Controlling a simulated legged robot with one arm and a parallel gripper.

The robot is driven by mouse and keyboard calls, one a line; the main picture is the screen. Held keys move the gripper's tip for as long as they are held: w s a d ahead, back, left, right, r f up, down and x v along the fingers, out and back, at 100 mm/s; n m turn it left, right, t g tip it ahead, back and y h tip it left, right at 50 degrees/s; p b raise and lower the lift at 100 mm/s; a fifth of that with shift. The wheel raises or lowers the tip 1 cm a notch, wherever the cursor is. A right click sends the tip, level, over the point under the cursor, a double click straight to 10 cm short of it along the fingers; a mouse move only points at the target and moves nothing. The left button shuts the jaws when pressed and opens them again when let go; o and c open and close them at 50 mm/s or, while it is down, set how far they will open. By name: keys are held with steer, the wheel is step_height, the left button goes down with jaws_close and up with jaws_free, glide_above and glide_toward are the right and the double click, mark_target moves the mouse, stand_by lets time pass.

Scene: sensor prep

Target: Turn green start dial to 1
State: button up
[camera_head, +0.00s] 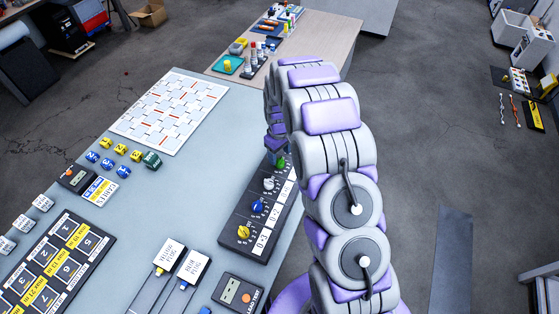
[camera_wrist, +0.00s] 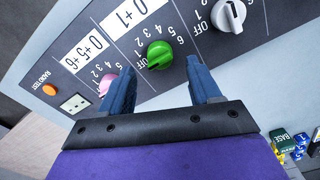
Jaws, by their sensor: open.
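The green start dial (camera_wrist: 160,55) sits on a dark panel (camera_wrist: 190,18) with numbers and OFF printed around it. In the wrist view my gripper (camera_wrist: 165,85) is open, its two blue fingers apart, with the green dial between and just beyond their tips. I cannot tell whether a finger touches it. Which number the dial points at is not clear. In the head view only a bit of the green dial (camera_head: 281,163) shows beside my arm, which hides my gripper there.
A pink dial (camera_wrist: 106,84) and a white dial (camera_wrist: 229,15) flank the green one. Blue (camera_head: 258,206) and yellow (camera_head: 243,232) dials share the panel in the head view. A white patterned board (camera_head: 170,112) and small coloured blocks (camera_head: 121,149) lie on the table to the left.

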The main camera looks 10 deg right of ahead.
mark_target(280, 160)
steer(key=shift+f, duration=2)
steer(key=c, duration=1)
steer(key=shift+c, duration=0.2)
steer(key=shift+r+m+p, duration=0.1)
steer(key=shift+m+p, duration=0.45)
steer(key=shift+m, duration=0.45)
steer(key=shift+m+p, duration=0.85)
steer(key=shift+m, duration=1.05)
